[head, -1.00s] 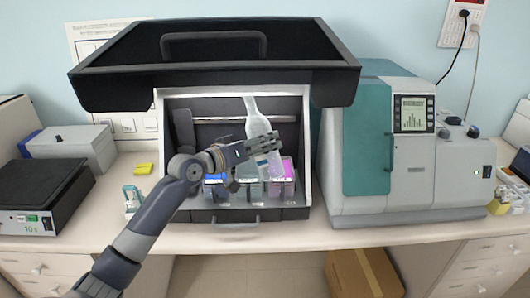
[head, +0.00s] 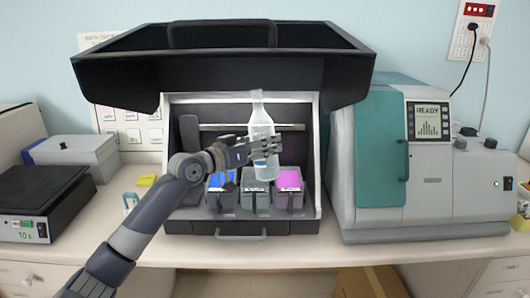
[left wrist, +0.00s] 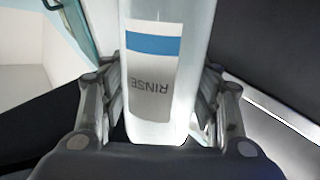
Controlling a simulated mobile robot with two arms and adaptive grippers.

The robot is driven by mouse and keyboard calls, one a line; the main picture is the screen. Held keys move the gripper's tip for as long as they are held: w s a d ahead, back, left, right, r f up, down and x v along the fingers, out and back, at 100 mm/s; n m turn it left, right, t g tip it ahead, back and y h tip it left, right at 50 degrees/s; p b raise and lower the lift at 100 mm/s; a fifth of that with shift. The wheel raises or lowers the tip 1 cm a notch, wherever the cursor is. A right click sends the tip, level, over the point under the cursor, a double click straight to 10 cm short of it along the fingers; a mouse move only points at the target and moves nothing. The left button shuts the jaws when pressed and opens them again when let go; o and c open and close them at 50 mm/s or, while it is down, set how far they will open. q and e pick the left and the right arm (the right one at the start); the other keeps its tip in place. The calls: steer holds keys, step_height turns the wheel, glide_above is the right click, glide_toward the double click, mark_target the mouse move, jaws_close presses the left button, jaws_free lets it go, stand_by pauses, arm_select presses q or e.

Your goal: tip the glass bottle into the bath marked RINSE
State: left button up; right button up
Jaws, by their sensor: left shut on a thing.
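The clear glass bottle (head: 261,110) is nearly upright in the head view, neck up. My left gripper (head: 265,148) is shut around its body. The left wrist view shows the bottle (left wrist: 180,85) between the fingers (left wrist: 155,100), with a blue band and a RINSE label, upside down in that view. Three baths stand in the open cabinet: one with blue liquid (head: 221,182), a middle one with pale contents (head: 254,199) and one with magenta liquid (head: 289,180). The bottle's base is in front of or above the middle bath. The bath labels are too small to read. My right gripper is not in view.
The cabinet's dark raised hood (head: 225,75) overhangs the bottle's neck. A teal and grey machine (head: 385,165) stands close on the right. A black-topped scale (head: 40,200), a grey box (head: 75,155) and a yellow pad (head: 147,180) are on the left.

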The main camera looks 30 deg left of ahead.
arm_select(q)
steer(key=shift+a+r, duration=0.1)
steer(key=shift+r, duration=0.05)
steer(key=shift+w+a+f+m+b, duration=0.15)
steer(key=shift+a+f+m+b, duration=0.15)
steer(key=shift+b, duration=0.55)
steer(key=a+m+b, duration=0.1)
steer(key=b, duration=0.1)
steer(key=w+a+m+b, duration=0.1)
steer(key=b, duration=0.2)
steer(key=shift+w+a+f+t, duration=0.1)
steer(key=shift+w+f+t, duration=0.05)
steer(key=shift+f+t, duration=0.2)
steer(key=shift+w+a+r+b, duration=0.1)
steer(key=shift+a+r+b, duration=0.1)
steer(key=shift+b, duration=0.2)
